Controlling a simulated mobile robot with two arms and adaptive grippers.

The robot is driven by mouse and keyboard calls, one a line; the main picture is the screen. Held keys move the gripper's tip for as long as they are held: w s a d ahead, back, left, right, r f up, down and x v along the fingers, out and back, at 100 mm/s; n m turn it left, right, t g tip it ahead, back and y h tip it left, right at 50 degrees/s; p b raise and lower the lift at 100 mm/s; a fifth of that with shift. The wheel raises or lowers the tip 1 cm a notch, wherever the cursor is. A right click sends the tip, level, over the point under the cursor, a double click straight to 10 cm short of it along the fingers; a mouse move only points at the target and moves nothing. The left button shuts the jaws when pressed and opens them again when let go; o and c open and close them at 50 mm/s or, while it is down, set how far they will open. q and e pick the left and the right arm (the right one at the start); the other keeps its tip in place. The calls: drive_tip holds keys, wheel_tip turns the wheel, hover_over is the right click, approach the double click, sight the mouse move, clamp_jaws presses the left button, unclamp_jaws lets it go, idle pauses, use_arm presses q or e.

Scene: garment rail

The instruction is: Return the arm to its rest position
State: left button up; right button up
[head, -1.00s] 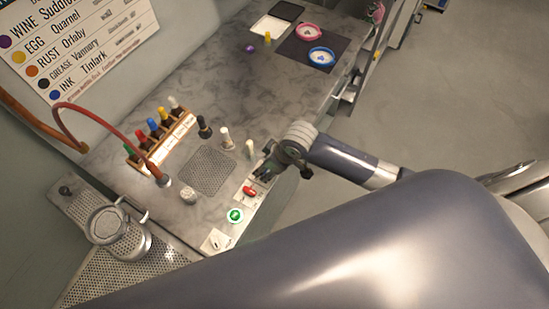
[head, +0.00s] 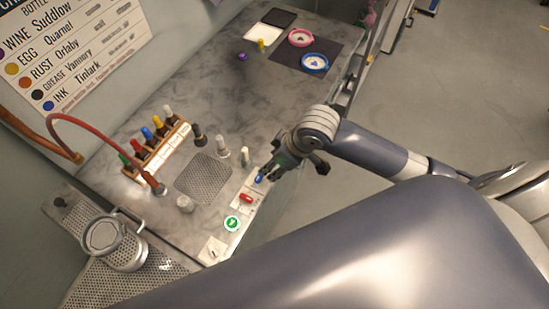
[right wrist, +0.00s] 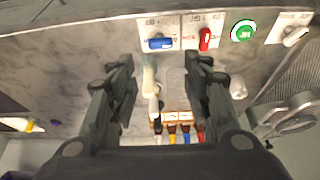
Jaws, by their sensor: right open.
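My right gripper (head: 284,164) is open and empty above the right edge of the grey worktop, close to a blue switch (head: 258,179). In the right wrist view its two fingers (right wrist: 160,72) are spread wide with nothing gripped between them. The blue switch (right wrist: 160,44) shows there beyond the fingertips, apart from them, with a red switch (right wrist: 205,39) beside it. The right arm reaches in from the right in the head view. My left gripper is not in view.
A bottle rack (head: 164,145) with coloured caps stands by the wall. Small bottles (head: 245,156) stand near my gripper. A green button (head: 232,223) is at the near edge. Pink (head: 300,38) and blue (head: 315,63) rings lie at the far end. Open floor is right.

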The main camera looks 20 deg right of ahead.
drive_tip(key=s+d+m+h, duration=0.1)
drive_tip(key=s+d+m, duration=0.15)
drive_tip(key=s, duration=0.55)
drive_tip(key=s+d+m+h, duration=0.2)
drive_tip(key=s+m, duration=0.1)
drive_tip(key=s, duration=0.4)
wheel_tip(320, 180, down, 34)
drive_tip(key=s+g+b, duration=0.1)
drive_tip(key=b, duration=0.7)
drive_tip(key=s+d+f+b, duration=0.1)
drive_tip(key=s+f+b, duration=0.2)
drive_tip(key=s+f, duration=0.5)
drive_tip(key=s+d+f+g+b, duration=0.1)
drive_tip(key=s+f+b, duration=0.2)
drive_tip(key=s+f, duration=0.6)
wheel_tip(320, 180, down, 7)
drive_tip(key=shift+s+d+r+g, duration=0.1)
drive_tip(key=shift+s+d+g, duration=0.1)
drive_tip(key=shift+d+g, duration=0.15)
